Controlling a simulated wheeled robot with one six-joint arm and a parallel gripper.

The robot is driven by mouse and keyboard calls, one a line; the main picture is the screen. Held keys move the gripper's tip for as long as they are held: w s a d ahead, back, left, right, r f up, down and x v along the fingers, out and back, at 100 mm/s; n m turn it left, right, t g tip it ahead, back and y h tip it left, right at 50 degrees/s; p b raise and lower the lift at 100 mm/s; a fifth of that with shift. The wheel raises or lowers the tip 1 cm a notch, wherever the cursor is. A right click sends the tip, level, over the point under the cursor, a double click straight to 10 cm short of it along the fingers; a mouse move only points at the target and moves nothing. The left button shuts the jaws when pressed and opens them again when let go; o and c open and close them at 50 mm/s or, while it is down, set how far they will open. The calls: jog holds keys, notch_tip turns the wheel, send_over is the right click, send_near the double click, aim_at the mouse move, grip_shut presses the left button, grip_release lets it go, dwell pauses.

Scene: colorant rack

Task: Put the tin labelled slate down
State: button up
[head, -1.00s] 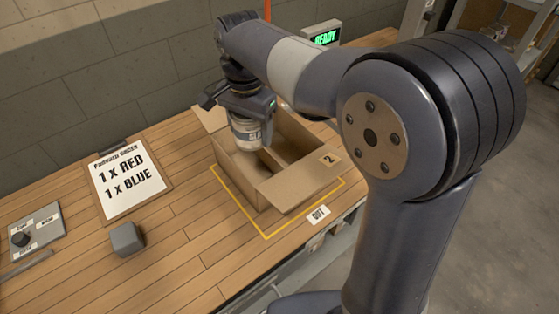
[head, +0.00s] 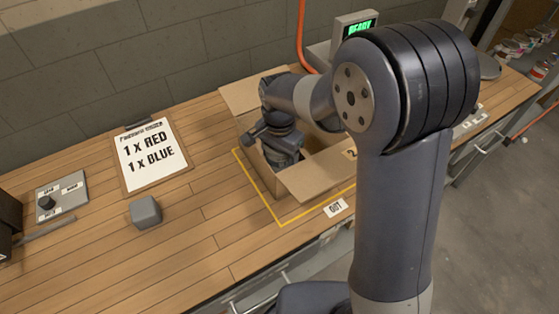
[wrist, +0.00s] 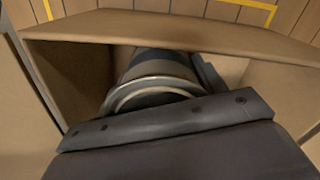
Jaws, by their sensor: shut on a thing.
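The tin (wrist: 155,72) shows in the wrist view as a grey cylinder with a pale rim, close against my gripper. Its label is not visible now, and the tin is hidden in the head view. My gripper (head: 284,158) is shut on the tin and reaches down inside the open cardboard box (head: 318,176). In the wrist view the box walls (wrist: 75,75) surround the tin. I cannot tell whether the tin touches the box floor.
The box stands within a yellow outline (head: 262,199) beside an OUT label (head: 335,208). A clipboard (head: 150,157) reads 1 x RED, 1 x BLUE. A grey block (head: 146,212) sits on the wooden bench.

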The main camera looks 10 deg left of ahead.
aim_at(279, 163)
jog(key=shift+f, duration=1.3)
jog(key=shift+f, duration=0.1)
jog(key=shift+f, duration=0.15)
jog(key=o, duration=1.2)
notch_tip(279, 163, up, 12)
jog(key=shift+r, duration=0.25)
